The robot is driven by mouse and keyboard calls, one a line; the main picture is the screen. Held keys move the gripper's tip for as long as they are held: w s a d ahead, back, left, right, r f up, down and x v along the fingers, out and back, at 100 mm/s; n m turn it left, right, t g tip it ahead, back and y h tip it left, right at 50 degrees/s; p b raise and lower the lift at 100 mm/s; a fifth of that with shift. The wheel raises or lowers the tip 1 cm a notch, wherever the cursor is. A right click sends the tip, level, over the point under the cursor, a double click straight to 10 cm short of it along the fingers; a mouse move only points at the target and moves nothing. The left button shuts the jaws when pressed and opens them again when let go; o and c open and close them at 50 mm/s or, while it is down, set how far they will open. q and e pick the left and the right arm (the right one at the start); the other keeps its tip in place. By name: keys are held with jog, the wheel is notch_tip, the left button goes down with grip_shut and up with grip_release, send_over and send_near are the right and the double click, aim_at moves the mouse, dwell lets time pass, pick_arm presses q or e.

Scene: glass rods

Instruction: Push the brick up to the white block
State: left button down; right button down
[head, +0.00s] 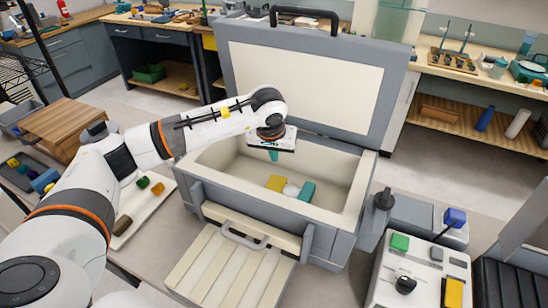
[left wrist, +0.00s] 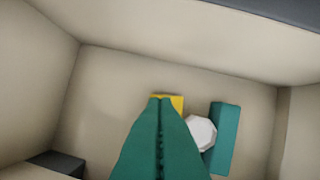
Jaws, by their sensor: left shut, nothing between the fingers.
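A yellow block (head: 277,183), a small white block (head: 291,190) and a longer teal block (head: 307,191) lie in a row on the floor of an open box; which coloured one is the brick I cannot tell. The white block sits between the other two. In the left wrist view the yellow block (left wrist: 172,101) is partly hidden behind my fingers, the white block (left wrist: 202,132) shows as many-sided, and the teal block (left wrist: 222,138) stands close to its right. My left gripper (head: 273,157) points down inside the box, above the blocks; its teal fingers (left wrist: 161,100) are shut and empty. My right gripper is out of view.
The grey box (head: 352,190) has high pale walls, and its lid (head: 310,90) stands open behind. The floor left of the blocks is bare. A dark piece (left wrist: 58,163) lies low in the left wrist view. A control panel (head: 415,270) stands front right.

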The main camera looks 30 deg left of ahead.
pick_arm(q)
jog(key=shift+s+d+r, duration=0.1)
jog(key=shift+s+r, duration=0.2)
jog(key=shift+r, duration=0.35)
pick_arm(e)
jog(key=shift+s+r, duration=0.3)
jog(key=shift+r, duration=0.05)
pick_arm(q)
jog(key=shift+w, duration=0.1)
